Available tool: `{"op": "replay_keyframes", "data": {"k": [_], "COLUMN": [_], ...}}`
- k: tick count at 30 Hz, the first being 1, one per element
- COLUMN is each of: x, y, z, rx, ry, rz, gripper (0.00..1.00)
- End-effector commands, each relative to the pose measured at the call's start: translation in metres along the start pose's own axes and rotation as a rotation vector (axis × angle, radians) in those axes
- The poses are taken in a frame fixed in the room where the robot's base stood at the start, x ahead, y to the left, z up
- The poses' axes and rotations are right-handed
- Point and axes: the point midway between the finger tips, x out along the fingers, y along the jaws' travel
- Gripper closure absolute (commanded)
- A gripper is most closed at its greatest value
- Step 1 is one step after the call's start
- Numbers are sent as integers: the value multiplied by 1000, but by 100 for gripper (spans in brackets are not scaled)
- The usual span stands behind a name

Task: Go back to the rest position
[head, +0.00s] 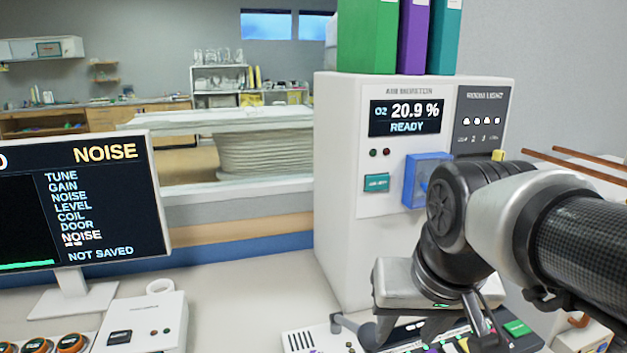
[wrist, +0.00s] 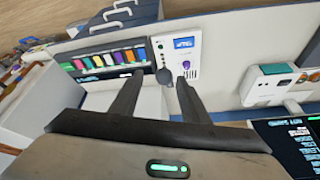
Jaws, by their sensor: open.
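My gripper (head: 355,328) is open and empty in the lower right of the head view, over the front panel of the desk, its body partly covering the panel. In the wrist view, the two dark fingers of my gripper (wrist: 160,78) stand apart with nothing between them. Their tips point toward a white unit with a small blue screen (wrist: 184,43) and a row of coloured tabs (wrist: 105,60). I cannot tell whether the fingertips touch anything.
A white air monitor cabinet (head: 340,180) reads 20.9 % READY, with binders (head: 412,38) on top, close behind my arm. A screen (head: 100,200) showing NOISE and NOT SAVED stands left, behind a white box (head: 150,320). The desk (head: 250,290) between is mostly clear.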

Motion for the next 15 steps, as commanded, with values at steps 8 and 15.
{"op": "replay_keyframes", "data": {"k": [8,15], "x": [-17,-68], "y": [16,13], "z": [35,12], "rx": [-51,-50], "ry": [92,86], "rz": [14,13], "gripper": [58,58]}}
